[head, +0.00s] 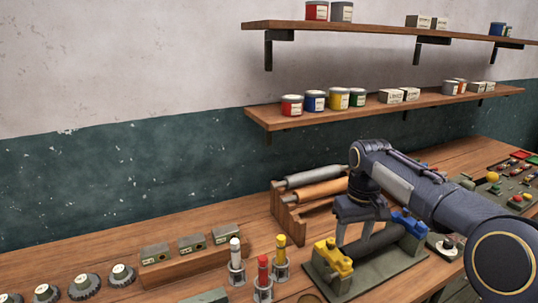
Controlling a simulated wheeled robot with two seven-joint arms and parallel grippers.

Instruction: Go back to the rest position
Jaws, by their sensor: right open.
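My right arm comes in from the right edge, and its gripper (363,232) points down over a dark fixture on the bench (120,262). I cannot tell whether the fingers touch the roller. The fixture has a yellow clamp (333,258) at its left end and a blue clamp (408,225) at its right end. My left gripper is not in view.
A wooden rack (288,222) with a grey and an orange roller stands behind the gripper. Red, yellow and white-topped cylinders (263,280) stand left of the fixture. Several dark round knobs (85,287) lie at the lower left. Two wall shelves (380,112) hold cans and boxes.

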